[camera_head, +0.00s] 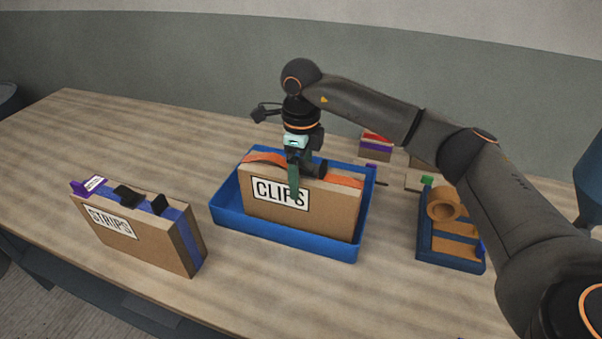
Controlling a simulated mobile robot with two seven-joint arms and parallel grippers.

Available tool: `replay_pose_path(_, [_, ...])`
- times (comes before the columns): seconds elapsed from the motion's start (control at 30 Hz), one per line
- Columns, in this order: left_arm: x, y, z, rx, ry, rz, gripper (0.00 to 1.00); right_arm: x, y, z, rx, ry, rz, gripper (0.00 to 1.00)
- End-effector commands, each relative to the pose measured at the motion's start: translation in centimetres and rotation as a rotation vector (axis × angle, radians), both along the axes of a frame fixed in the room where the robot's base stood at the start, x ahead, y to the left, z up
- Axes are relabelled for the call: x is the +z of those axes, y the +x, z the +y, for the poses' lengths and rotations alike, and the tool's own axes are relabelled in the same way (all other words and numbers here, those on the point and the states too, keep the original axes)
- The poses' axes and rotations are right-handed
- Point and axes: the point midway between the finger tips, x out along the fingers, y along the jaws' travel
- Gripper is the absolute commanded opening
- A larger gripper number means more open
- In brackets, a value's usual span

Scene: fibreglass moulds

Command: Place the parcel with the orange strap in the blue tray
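The parcel with the orange strap (264,159) is a brown box labelled "CLIPS". It stands upright inside the blue tray (230,217), and the front wall hides its lower edge, so I cannot tell whether it touches the floor. My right gripper (295,182) points down at the middle of the parcel's top. One green finger lies over the front face and partly covers the label. The other finger is hidden, so I cannot see whether the fingers press on the parcel. My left gripper is not in view.
A brown parcel labelled "STRIPS" (145,236) with a blue strap stands left of the tray. A dark blue holder (447,262) with orange-brown parts stands at the right. Small boxes (375,148) stand behind the tray. The wooden table (130,140) is clear at the back left.

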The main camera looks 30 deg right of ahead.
Motion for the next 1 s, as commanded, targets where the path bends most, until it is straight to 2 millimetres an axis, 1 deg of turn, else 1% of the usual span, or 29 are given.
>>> replay_pose_path(0.03, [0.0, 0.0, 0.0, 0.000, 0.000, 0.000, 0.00, 0.0, 0.0, 0.0, 0.000, -0.001, 0.001, 0.94])
replay_pose_path(0.1, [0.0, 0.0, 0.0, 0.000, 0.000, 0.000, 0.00, 0.0, 0.0, 0.0, 0.000, -0.001, 0.001, 1.00])
replay_pose_path(0.33, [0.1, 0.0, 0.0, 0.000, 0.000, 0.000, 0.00, 0.2, 0.0, 0.0, 0.000, 0.000, 0.000, 1.00])
replay_pose_path(0.4, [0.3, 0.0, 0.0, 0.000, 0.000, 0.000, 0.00, 0.6, 0.0, 0.0, 0.000, 0.001, -0.001, 1.00])
replay_pose_path(0.47, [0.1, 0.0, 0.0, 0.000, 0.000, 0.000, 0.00, 1.1, 0.1, 0.0, 0.000, 0.001, -0.002, 1.00])
replay_pose_path(0.57, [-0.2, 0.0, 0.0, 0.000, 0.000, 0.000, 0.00, 2.7, 0.1, 0.0, 0.000, 0.000, -0.004, 1.00])
replay_pose_path(0.8, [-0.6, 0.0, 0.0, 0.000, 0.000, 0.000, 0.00, 8.0, 0.1, 0.0, 0.000, 0.001, -0.004, 1.00])
replay_pose_path(0.9, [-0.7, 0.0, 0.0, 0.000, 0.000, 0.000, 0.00, 9.9, 0.1, 0.0, 0.000, 0.000, -0.004, 1.00])
replay_pose_path(1.0, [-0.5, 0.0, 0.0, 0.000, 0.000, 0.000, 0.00, 11.3, 0.1, 0.0, 0.000, 0.000, -0.001, 1.00])
